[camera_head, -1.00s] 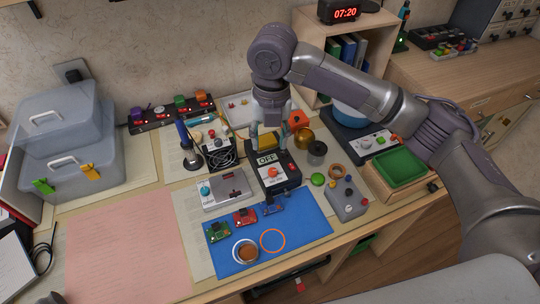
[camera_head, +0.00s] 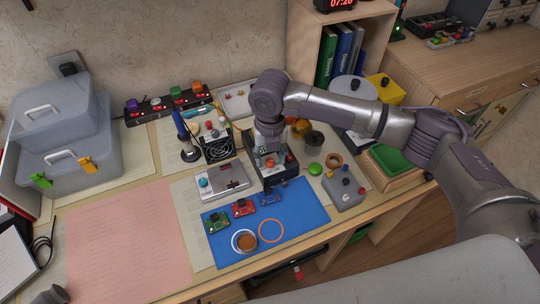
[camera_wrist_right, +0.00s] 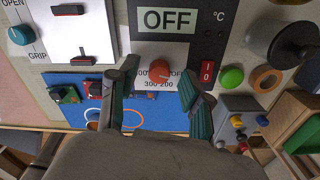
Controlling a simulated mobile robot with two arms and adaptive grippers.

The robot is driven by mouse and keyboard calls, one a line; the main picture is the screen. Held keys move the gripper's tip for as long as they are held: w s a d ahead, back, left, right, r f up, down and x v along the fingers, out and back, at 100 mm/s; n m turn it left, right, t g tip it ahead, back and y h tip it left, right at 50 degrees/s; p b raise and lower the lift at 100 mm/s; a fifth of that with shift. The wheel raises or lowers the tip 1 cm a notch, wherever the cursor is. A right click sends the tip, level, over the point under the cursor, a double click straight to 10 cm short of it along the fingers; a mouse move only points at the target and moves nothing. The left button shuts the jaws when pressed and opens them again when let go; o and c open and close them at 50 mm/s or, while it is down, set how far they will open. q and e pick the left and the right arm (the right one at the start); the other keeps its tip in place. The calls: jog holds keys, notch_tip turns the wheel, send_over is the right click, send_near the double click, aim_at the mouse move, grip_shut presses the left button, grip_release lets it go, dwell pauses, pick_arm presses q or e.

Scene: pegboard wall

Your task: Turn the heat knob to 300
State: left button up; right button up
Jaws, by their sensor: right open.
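The heat station is a black box (camera_head: 285,172) at the middle of the desk, largely hidden by my arm in the head view. In the right wrist view its display (camera_wrist_right: 166,20) reads OFF. The orange-red heat knob (camera_wrist_right: 158,78) sits below the display, with printed labels including 300 and 200 under it. My right gripper (camera_head: 268,160) points down over the station. In the right wrist view the open right gripper (camera_wrist_right: 160,98) has one finger on each side of the knob, with gaps visible; contact is not apparent. My left gripper is not in view.
A red switch (camera_wrist_right: 207,73) is close to the right finger. A silver device with a blue knob (camera_head: 221,181) stands left of the station, a grey button box (camera_head: 344,188) right. A blue mat (camera_head: 285,222) with several circuit boards lies in front.

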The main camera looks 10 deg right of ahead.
jog(key=shift+f, duration=0.25)
grip_shut()
